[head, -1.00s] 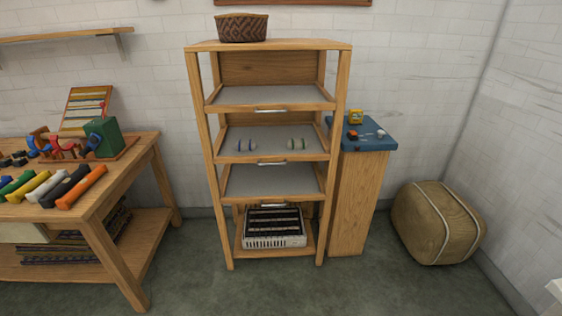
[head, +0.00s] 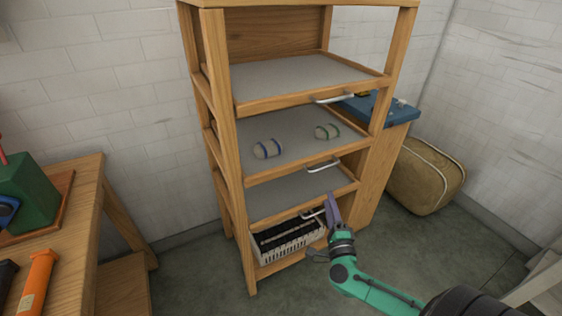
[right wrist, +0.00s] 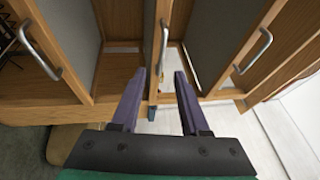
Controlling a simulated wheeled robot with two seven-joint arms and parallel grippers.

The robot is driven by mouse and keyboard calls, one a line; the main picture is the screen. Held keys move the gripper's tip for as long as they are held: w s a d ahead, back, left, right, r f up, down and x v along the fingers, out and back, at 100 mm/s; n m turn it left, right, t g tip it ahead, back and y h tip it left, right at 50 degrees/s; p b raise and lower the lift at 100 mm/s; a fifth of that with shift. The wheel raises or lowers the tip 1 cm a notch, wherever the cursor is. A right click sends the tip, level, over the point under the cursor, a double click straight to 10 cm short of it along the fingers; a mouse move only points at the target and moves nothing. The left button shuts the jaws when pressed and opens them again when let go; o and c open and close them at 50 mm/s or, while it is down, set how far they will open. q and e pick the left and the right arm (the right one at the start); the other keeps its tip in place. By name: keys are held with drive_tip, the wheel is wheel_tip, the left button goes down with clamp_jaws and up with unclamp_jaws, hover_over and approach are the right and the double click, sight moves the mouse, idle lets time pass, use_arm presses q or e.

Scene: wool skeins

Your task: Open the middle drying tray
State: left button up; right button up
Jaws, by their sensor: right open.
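The middle drying tray (head: 295,152) is the second of three grey trays with wooden fronts in the wooden rack. It looks pushed in and carries a skein with a blue band (head: 267,149) and one with a green band (head: 327,131). Its metal handle (head: 322,165) is on the front rail; in the right wrist view the middle handle (right wrist: 161,45) lies ahead, between the finger lines. My right gripper (head: 332,198) is open and empty in front of the rack, below that handle in the head view; its fingers (right wrist: 160,73) show apart. My left gripper is out of view.
The top tray (head: 300,74) with its handle (head: 334,98) is above, the bottom tray (head: 285,194) with its handle (head: 312,213) below. A white basket (head: 290,243) is on the lowest shelf. A blue-topped stand (head: 400,112) and a tan pouf (head: 428,180) stand right. A workbench (head: 82,215) is left.

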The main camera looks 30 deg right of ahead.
sight(325, 168)
drive_tip(key=x, duration=0.9)
drive_tip(key=d+b+x, duration=0.1)
drive_tip(key=x, duration=0.4)
drive_tip(key=shift+s+d+r, duration=0.15)
drive_tip(key=shift+s+r, duration=0.1)
drive_tip(key=shift+r, duration=0.05)
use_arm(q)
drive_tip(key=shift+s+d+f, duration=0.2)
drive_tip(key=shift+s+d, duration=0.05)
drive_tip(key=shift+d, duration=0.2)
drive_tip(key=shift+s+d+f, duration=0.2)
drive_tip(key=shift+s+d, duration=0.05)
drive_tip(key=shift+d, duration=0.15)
use_arm(e)
clamp_jaws()
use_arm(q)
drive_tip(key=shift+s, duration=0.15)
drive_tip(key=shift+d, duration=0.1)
